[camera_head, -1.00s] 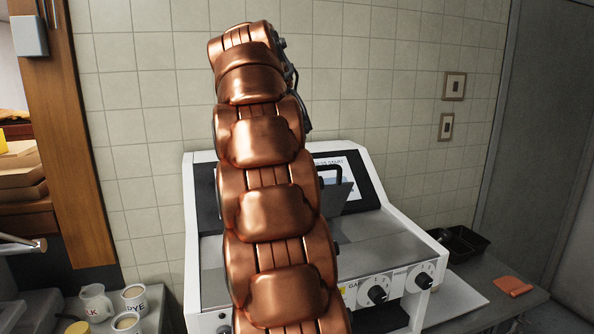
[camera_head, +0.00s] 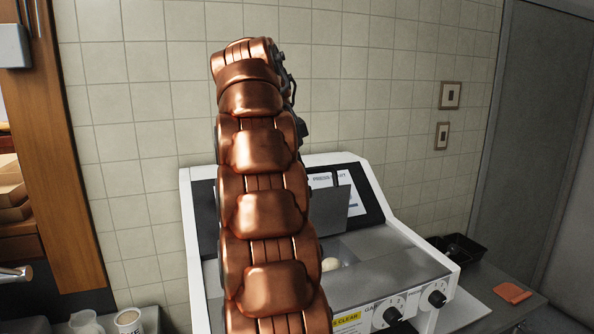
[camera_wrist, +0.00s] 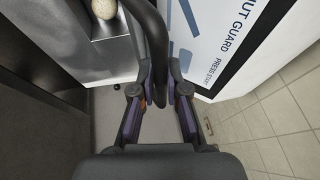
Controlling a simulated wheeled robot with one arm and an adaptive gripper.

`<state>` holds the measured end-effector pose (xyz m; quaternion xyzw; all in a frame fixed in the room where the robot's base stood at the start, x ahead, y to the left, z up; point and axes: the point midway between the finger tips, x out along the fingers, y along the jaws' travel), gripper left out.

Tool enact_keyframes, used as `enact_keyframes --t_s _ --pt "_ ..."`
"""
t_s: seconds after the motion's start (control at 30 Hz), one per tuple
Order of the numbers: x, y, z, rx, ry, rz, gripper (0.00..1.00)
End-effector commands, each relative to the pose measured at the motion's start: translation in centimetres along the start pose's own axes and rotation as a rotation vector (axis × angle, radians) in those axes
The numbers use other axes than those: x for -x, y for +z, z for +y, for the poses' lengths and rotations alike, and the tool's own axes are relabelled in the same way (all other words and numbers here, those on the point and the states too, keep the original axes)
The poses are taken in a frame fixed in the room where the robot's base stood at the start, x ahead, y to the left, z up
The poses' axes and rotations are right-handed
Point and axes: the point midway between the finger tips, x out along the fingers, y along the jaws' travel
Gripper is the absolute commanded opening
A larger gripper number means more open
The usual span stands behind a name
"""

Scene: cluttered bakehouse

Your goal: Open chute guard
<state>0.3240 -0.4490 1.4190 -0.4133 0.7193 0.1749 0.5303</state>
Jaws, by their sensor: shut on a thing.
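In the wrist view my gripper (camera_wrist: 160,72) is shut on a dark curved bar handle (camera_wrist: 150,22), which runs up between its fingers. The chute guard (camera_head: 331,210) shows in the head view as a dark grey plate standing up in front of the machine's sloped back panel. A pale dough ball (camera_head: 330,264) sits in the open recess below it, and also shows in the wrist view (camera_wrist: 104,9). My copper arm hides my gripper and the left part of the machine in the head view.
The white machine (camera_head: 372,185) has two dials (camera_head: 392,315) and a yellow label on its front. Black tins (camera_head: 458,247) and an orange cloth (camera_head: 513,293) lie on the counter at right. A tiled wall is close behind.

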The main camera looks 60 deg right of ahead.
Motion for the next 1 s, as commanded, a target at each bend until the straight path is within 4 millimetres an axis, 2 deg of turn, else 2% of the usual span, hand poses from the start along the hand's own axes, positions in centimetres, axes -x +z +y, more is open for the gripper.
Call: enact_keyframes --t_s 0.83,0.87,1.0 --pt "-0.10 -0.09 -0.72 0.001 -0.002 0.000 0.00" --pt "-0.09 -0.10 -0.71 0.001 -0.002 0.000 0.16" --pt "-0.08 -0.11 -0.71 0.000 -0.002 0.000 0.31"
